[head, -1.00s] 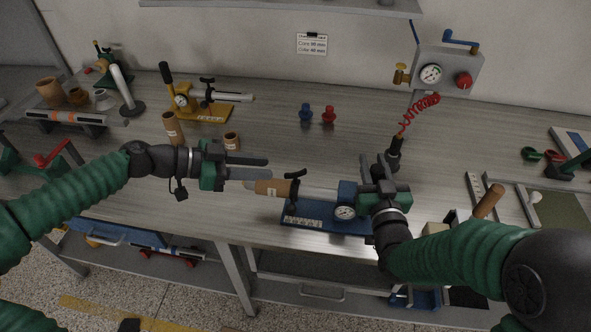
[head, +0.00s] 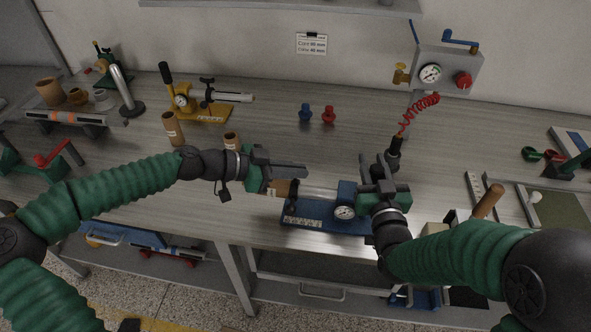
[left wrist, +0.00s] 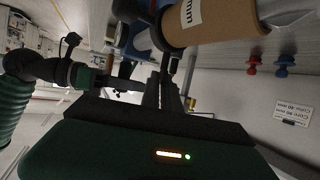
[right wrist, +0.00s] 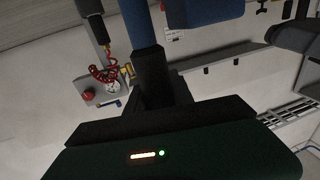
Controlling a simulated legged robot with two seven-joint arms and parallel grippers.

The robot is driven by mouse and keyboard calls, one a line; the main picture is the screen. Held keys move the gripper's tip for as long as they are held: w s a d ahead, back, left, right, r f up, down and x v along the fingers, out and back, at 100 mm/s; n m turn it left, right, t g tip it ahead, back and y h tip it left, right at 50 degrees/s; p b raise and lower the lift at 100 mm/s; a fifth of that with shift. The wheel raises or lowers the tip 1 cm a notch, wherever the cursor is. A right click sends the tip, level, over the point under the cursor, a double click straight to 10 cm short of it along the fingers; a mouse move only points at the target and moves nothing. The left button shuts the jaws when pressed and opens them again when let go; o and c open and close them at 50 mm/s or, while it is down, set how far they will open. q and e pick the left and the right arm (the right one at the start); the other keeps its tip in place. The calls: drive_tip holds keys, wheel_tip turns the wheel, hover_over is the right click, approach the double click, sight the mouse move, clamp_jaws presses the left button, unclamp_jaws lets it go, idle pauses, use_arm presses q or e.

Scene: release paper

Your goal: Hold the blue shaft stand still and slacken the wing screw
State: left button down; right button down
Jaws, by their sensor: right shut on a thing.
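The blue shaft stand (head: 318,213) lies near the table's front edge, with a gauge (head: 344,212) and a pale shaft running left. A cardboard core (head: 284,188) sits around the shaft's left end; it looms large in the left wrist view (left wrist: 215,22). My left gripper (head: 304,171) is over the core and shaft, its narrowly parted fingers pointing right. The black wing screw is mostly hidden there; a small dark part (left wrist: 174,64) beyond the fingertips may be it. My right gripper (head: 368,170) is shut on the blue stand's upright part at its right end; a blue post (right wrist: 133,20) shows at its fingers.
A yellow shaft stand (head: 205,112) stands at the back left. Blue and red knobs (head: 328,115) stand mid-back. A gauge panel (head: 440,72) with a red coiled hose (head: 420,110) is behind my right arm. Cardboard cores (head: 173,128) stand left of centre.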

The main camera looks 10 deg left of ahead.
use_arm(q)
drive_tip(key=shift+s+f+n, duration=0.1)
drive_tip(key=shift+n, duration=0.2)
drive_tip(key=n+t+y, duration=0.4)
drive_tip(key=shift+s+d+f+t, duration=0.1)
drive_tip(key=shift+d+t, duration=0.05)
drive_tip(key=shift+t, duration=0.15)
drive_tip(key=n+t+y, duration=0.2)
drive_tip(key=n+y, duration=0.2)
drive_tip(key=n, duration=0.1)
drive_tip(key=shift+d+y, duration=0.1)
drive_tip(key=shift+y, duration=0.3)
drive_tip(key=shift+n+t+y, duration=0.4)
drive_tip(key=shift+n+y, duration=0.5)
drive_tip(key=n+y, duration=0.5)
drive_tip(key=y, duration=0.1)
drive_tip(key=shift+n+g, duration=0.3)
drive_tip(key=n+g+y, duration=0.1)
drive_tip(key=n+y, duration=0.1)
drive_tip(key=n+g+y, duration=0.1)
drive_tip(key=n+y, duration=0.1)
drive_tip(key=shift+w+a+r+g+y, duration=0.2)
drive_tip(key=shift+g+y, duration=0.1)
drive_tip(key=shift+y, duration=0.1)
drive_tip(key=shift+n, duration=0.3)
